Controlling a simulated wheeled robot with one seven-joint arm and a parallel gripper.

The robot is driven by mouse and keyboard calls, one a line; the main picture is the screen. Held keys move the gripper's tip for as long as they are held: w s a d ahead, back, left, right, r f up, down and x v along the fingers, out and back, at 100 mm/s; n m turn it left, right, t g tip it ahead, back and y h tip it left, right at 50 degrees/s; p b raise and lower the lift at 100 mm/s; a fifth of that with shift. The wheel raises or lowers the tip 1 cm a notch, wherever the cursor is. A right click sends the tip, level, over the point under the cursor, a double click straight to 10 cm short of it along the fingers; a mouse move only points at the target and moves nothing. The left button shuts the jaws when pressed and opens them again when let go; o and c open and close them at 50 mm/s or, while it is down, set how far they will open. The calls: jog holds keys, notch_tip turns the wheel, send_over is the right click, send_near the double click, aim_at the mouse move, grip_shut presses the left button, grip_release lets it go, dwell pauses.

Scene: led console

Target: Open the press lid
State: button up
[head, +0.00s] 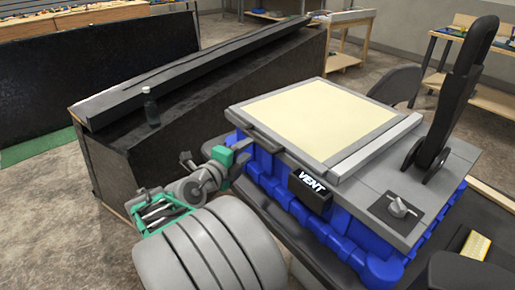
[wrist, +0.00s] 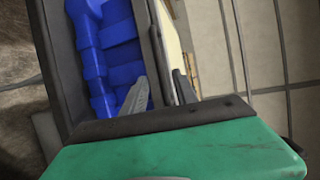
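The press (head: 300,215) has a bright blue body and a grey top. Its lid is a flat cream panel (head: 320,118) in a grey frame, lying level and closed on the top. A dark grey bar (head: 285,150) runs along the lid's front edge. My gripper (head: 240,150) is green with grey fingers and is at the left end of this front edge. In the wrist view the fingers (wrist: 160,82) are apart, with the dark edge strip (wrist: 153,45) between them. Whether they touch it is unclear. The blue body (wrist: 112,50) is to their left.
A knob (head: 398,207) and an upright black lever (head: 462,85) are on the right. A dark slanted console (head: 205,100) with a small dark bottle (head: 151,107) stands at the left, close to my arm.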

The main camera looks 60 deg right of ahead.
aim_at(258, 140)
jog(key=p+x, duration=0.1)
jog(key=x, duration=0.6)
jog(key=shift+d, duration=0.2)
jog(key=shift+c, duration=0.3)
grip_shut()
dwell(0.6)
